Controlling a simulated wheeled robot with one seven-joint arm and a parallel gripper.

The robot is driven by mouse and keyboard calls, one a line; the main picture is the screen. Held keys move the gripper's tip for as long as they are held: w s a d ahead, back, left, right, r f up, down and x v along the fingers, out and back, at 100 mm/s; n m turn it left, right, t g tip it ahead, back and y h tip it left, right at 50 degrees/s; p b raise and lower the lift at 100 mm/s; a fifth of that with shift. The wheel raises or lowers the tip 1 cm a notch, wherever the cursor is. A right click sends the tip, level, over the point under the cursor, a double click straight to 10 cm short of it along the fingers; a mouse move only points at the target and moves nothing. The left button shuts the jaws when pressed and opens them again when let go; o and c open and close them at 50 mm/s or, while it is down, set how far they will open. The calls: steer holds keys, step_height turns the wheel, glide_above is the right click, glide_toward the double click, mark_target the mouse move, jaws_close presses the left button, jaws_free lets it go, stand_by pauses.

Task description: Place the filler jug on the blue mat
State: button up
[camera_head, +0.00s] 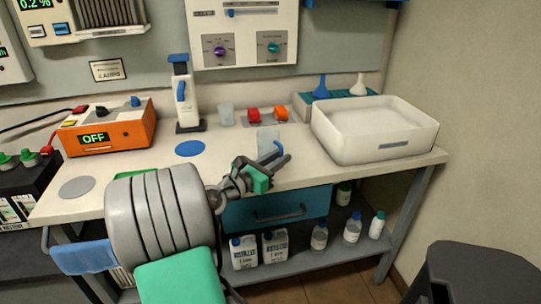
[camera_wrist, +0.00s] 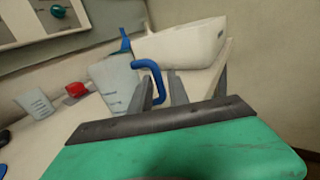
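The filler jug (camera_head: 267,139) is a clear, pale vessel with a blue handle, standing on the bench right of centre. In the wrist view the jug (camera_wrist: 114,82) is just beyond my fingers, with its blue handle (camera_wrist: 158,84) facing me. My gripper (camera_head: 281,152) is at the handle. In the wrist view the fingers of my gripper (camera_wrist: 160,88) are apart, one on each side of the handle, with a gap showing. The blue mat (camera_head: 190,148) is a flat, bare disc on the bench, left of the jug.
A white tub (camera_head: 385,146) stands right of the jug. A clear beaker (camera_head: 226,115) and red and orange pieces (camera_head: 267,114) are behind. A white dispenser (camera_head: 184,100) stands behind the mat, and an orange unit (camera_head: 105,130) is left. A grey disc (camera_head: 77,187) lies front left.

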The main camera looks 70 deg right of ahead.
steer(key=x, duration=0.4)
steer(key=shift+d, duration=0.2)
steer(key=shift+c, duration=0.4)
jaws_close()
stand_by(0.7)
